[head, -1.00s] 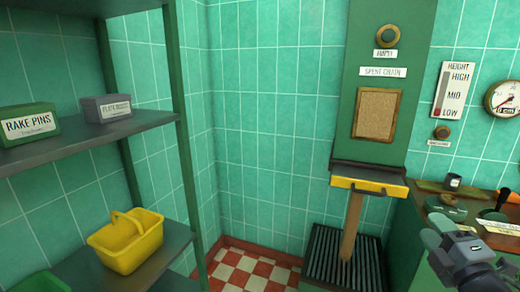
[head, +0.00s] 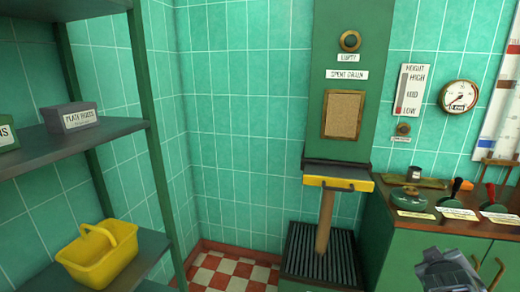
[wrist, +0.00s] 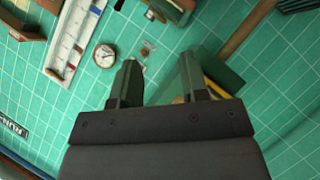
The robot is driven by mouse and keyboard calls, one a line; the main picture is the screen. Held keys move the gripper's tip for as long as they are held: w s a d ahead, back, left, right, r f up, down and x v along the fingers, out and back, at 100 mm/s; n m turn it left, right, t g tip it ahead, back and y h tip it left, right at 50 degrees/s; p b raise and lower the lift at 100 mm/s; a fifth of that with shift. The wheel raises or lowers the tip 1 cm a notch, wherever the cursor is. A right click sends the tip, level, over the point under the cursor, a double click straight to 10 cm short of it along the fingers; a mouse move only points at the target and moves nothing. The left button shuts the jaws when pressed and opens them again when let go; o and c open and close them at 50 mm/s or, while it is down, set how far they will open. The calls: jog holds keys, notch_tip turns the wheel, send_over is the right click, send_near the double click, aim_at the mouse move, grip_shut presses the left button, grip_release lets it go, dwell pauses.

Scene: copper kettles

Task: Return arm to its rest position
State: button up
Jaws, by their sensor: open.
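My gripper (wrist: 158,78) shows in the wrist view with its two fingers spread apart and nothing between them. Beyond the fingers are the tiled wall and the green panel, seen at a tilt. In the head view a grey part of my arm shows at the bottom right, in front of the green cabinet; the fingertips cannot be made out there.
A green cabinet (head: 440,245) with levers stands at the right. A shelf rack (head: 120,130) with a yellow basket (head: 98,255) stands at the left. Checkered floor (head: 235,272) lies between.

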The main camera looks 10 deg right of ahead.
jog(key=a+r+g+y+p, duration=0.1)
jog(key=a+y+p, duration=0.3)
jog(key=a, duration=1)
jog(key=s+a+r+g+y+p, duration=0.1)
jog(key=a+g+y+p, duration=0.3)
jog(key=a, duration=1.1)
jog(key=shift+s+r+m+g+y+p, duration=0.2)
jog(key=shift+r+m+g+y+p, duration=0.15)
jog(key=shift+y, duration=0.35)
jog(key=shift+d, duration=0.1)
